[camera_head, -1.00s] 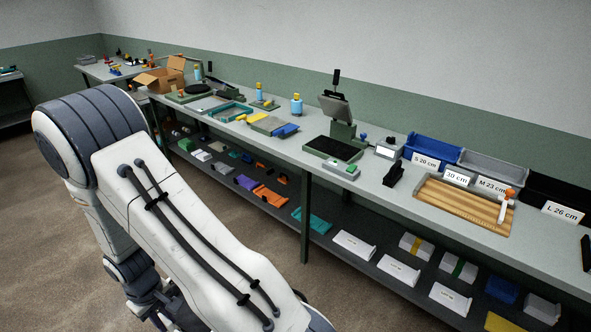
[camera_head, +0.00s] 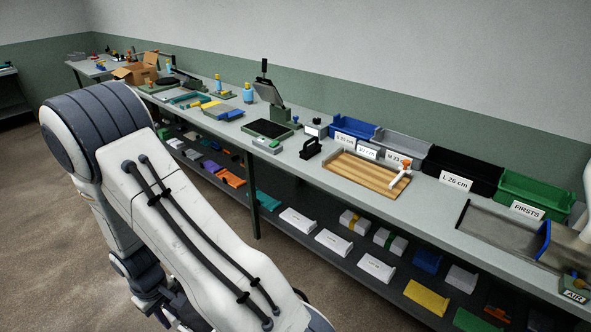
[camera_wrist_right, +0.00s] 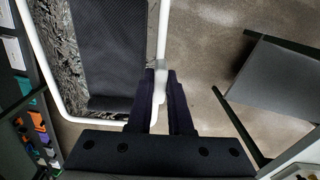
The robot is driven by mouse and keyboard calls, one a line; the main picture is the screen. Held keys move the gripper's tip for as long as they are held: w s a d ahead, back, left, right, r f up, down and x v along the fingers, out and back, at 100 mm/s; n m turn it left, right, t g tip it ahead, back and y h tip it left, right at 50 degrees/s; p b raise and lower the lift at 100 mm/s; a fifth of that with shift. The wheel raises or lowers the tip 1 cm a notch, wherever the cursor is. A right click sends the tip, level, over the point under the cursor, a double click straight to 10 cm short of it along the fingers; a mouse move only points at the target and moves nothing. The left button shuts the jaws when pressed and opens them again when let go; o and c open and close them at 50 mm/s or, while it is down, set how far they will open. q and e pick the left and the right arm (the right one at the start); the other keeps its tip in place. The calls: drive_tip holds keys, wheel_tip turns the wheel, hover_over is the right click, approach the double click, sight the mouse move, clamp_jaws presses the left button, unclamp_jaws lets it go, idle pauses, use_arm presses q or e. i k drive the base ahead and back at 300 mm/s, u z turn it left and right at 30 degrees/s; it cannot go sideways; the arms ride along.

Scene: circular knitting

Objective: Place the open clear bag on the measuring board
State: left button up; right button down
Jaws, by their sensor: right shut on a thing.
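My right gripper (camera_wrist_right: 160,98) is at the middle of the right wrist view, its two dark fingers shut on a white rim (camera_wrist_right: 163,30). My left gripper is out of view.
Blue (camera_head: 352,130), grey (camera_head: 402,146), black (camera_head: 462,170) and green (camera_head: 535,192) labelled bins stand behind the board. A black block (camera_head: 310,148) is left of it. A tray (camera_head: 490,222) is to its right. The lower shelf (camera_head: 340,222) holds several boxes. A dark-edged grey panel (camera_wrist_right: 278,90) is right of my gripper.

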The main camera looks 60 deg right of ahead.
sight(360, 169)
drive_tip(key=k, duration=0.6)
drive_tip(key=z, duration=1.45)
